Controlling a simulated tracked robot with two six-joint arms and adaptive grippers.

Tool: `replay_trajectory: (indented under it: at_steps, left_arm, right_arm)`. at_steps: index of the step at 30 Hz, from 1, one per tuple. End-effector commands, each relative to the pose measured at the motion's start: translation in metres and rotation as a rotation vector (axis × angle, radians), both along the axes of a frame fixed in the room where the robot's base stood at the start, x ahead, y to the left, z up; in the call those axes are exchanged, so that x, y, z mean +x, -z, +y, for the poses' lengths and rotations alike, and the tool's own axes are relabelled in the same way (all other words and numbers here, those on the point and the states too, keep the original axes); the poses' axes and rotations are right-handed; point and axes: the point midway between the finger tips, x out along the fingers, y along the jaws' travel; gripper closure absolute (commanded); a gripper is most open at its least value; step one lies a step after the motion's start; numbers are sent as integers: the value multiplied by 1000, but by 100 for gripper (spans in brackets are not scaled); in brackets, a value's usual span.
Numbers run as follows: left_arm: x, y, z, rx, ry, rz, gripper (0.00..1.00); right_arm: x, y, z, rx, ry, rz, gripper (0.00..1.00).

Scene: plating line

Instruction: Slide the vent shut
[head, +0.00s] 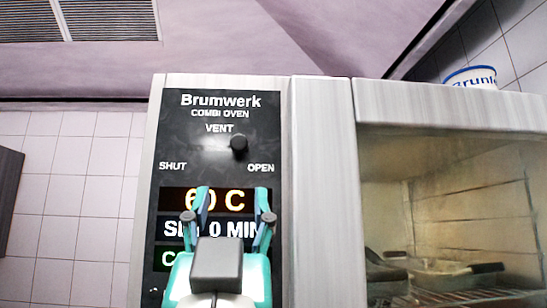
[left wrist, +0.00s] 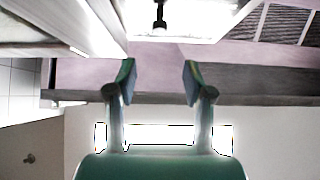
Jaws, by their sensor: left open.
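The black vent knob (head: 239,143) sticks out of the dark control panel (head: 180,130) of the Brumwerk combi oven, under the word VENT. It sits between the SHUT and OPEN labels, nearer OPEN. My left gripper (head: 232,205) is open and empty in front of the display, below the knob and apart from it. In the left wrist view my left gripper (left wrist: 157,75) shows two spread fingers with nothing between them. A dark knob-like shape (left wrist: 160,14) shows at the top there; I cannot tell for sure that it is the vent knob. My right gripper is out of view.
The oven's glass door (head: 460,200) is to the right, with racks and pans behind it. A white tub (head: 470,77) with blue lettering stands on top of the oven. A tiled wall (head: 70,190) lies to the left, with a dark box edge (head: 8,190).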

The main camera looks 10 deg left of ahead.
Motion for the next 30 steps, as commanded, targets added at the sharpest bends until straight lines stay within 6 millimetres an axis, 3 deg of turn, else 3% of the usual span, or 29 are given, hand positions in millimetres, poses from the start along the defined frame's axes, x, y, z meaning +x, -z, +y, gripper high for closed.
replay_trajectory:
  at_steps: [6, 15, 21, 30]
  left_arm:
    - [33, -39, 9, 1, -2, 0, 48]
    - [74, -80, 19, 2, 2, 1, 48]
    - [88, -92, 23, 1, 5, 0, 48]
    - [91, -94, 23, 1, 6, 0, 48]
  right_arm:
    - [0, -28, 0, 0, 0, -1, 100]
    - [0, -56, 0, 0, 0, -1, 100]
    - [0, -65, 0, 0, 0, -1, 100]
    - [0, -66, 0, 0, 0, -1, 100]
